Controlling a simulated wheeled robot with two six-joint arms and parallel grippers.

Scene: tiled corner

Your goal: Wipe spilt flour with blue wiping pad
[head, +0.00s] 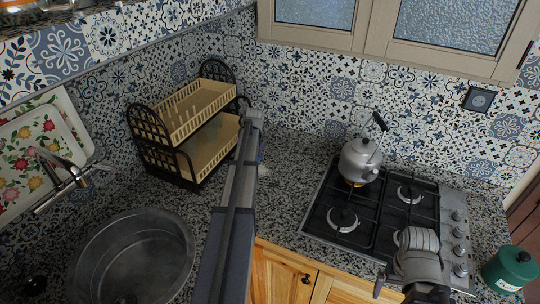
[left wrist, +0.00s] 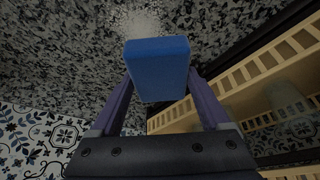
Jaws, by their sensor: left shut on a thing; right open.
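The blue wiping pad (left wrist: 157,68) is in my left gripper (left wrist: 155,85), clamped between its two fingers in the left wrist view. In the head view my left arm reaches up the middle to the speckled counter beside the dish rack, and the pad is mostly hidden there. The spilt flour (left wrist: 133,20) shows as a pale, speckled patch on the counter just beyond the pad in the left wrist view. I cannot make it out in the head view. My right gripper (head: 405,286) is open and empty at the lower right, by the hob's front edge.
The two-tier dish rack (head: 190,125) stands close left of my left arm. A kettle (head: 359,160) sits on the gas hob (head: 375,215) to the right. A round metal sink (head: 135,255) is front left, and a green flour canister (head: 510,268) front right. Tiled walls close the corner.

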